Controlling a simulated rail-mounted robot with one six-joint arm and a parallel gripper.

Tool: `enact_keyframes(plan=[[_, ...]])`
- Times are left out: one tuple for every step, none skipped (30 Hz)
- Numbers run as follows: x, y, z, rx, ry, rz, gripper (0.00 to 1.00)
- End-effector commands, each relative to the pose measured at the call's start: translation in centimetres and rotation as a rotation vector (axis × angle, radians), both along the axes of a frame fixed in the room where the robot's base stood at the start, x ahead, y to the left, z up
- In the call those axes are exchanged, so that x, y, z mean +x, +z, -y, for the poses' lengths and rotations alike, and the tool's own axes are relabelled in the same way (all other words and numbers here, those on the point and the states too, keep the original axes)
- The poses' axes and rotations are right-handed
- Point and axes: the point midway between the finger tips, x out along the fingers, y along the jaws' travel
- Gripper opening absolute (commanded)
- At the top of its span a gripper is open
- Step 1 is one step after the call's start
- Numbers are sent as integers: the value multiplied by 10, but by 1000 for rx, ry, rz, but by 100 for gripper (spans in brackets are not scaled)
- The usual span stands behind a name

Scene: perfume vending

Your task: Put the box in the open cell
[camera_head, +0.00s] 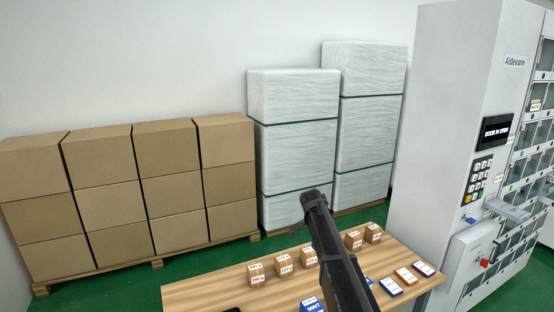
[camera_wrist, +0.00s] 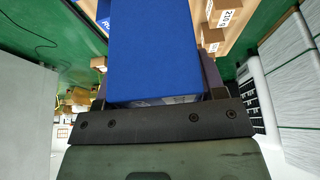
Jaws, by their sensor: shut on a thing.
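My gripper (camera_wrist: 157,88) is shut on a blue box (camera_wrist: 155,45), which fills the upper middle of the wrist view. In the head view my dark arm crosses above the table and hides most of the gripper and the held box. The vending machine (camera_head: 445,120) stands at the right, with a grid of small cells on its side face. Its display (camera_head: 494,130) reads "DOOR IS OPEN". A clear flap (camera_head: 508,210) sticks out from the cell face, but the inside of the open cell cannot be seen. The held box is away from the cells.
A wooden table (camera_head: 215,289) holds several small brown boxes (camera_head: 283,265) and flat boxes in blue and orange (camera_head: 405,276). Stacked cartons (camera_head: 110,195) and wrapped pallets (camera_head: 293,150) stand by the wall. A keypad (camera_head: 478,180) and a protruding housing (camera_head: 470,250) are on the machine's front.

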Motion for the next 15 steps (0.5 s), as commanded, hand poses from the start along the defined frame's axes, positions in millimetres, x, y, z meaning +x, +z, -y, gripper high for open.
enact_keyframes(plan=[[0,0,0,0,0,0,33],[0,0,0,0,0,0,33],[0,0,0,0,0,0,33],[0,0,0,0,-1,0,33],[0,1,2,0,-2,0,33],[-3,2,4,0,-4,0,33],[-7,2,5,0,-7,0,33],[-12,3,3,1,-1,0,33],[-16,3,-1,3,47,-1,33],[-17,3,-4,3,89,-1,33],[-19,3,-6,3,141,-1,33],[-21,4,-11,4,222,-1,33],[-23,4,-14,5,295,-2,33],[-25,4,-18,5,373,-2,33],[-26,5,-23,5,490,-1,33]])
